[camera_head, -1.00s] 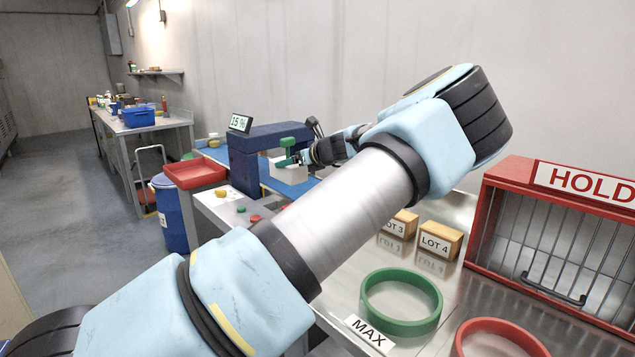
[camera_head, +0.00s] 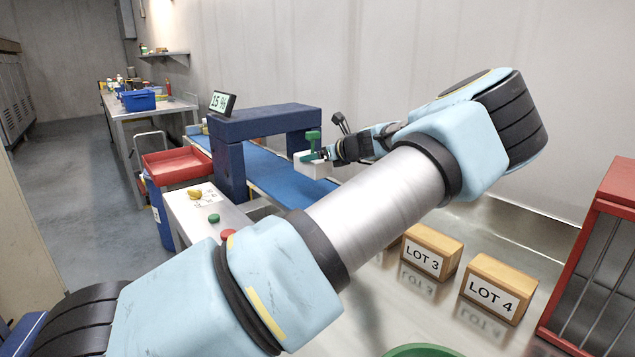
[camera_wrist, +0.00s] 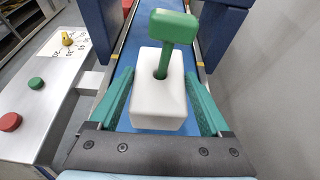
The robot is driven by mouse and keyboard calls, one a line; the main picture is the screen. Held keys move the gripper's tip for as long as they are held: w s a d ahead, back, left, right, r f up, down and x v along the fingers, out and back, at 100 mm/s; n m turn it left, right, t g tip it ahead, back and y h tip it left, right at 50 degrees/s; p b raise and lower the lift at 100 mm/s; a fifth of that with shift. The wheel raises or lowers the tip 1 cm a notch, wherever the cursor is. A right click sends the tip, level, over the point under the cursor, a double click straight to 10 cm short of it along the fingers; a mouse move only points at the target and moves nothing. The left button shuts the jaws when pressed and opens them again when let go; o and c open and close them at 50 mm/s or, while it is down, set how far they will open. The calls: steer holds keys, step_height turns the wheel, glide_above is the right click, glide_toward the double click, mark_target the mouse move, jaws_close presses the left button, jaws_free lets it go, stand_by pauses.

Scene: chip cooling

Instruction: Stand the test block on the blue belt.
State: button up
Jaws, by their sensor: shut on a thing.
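The test block is a white block with a green T-shaped handle (camera_head: 311,168). It is upright over the near end of the blue belt (camera_head: 262,168). In the wrist view the white block (camera_wrist: 158,105) fills the middle, with the blue belt (camera_wrist: 146,30) beneath and beyond it. My gripper (camera_head: 318,156) is shut on the block, with one green finger along each side in the wrist view (camera_wrist: 159,88). I cannot tell whether the block's underside touches the belt.
A dark blue arch (camera_head: 262,122) with a 15 % display (camera_head: 221,101) spans the belt beyond the block. A control panel (camera_head: 200,208) with buttons stands left. Blocks marked LOT 3 (camera_head: 431,251) and LOT 4 (camera_head: 497,287) stand right, near a red cage (camera_head: 590,255).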

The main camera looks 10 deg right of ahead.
steer(key=shift+f+p, duration=0.75)
steer(key=shift+f, duration=2.6)
steer(key=o, duration=1.5)
steer(key=shift+f, duration=0.1)
steer(key=shift+s+d+r, duration=0.15)
steer(key=shift+s+r, duration=0.05)
steer(key=shift+s, duration=0.15)
steer(key=b+v, duration=0.3)
steer(key=v, duration=0.8)
steer(key=shift+s+r+b, duration=0.1)
steer(key=shift+r+b, duration=0.1)
steer(key=shift+b, duration=0.15)
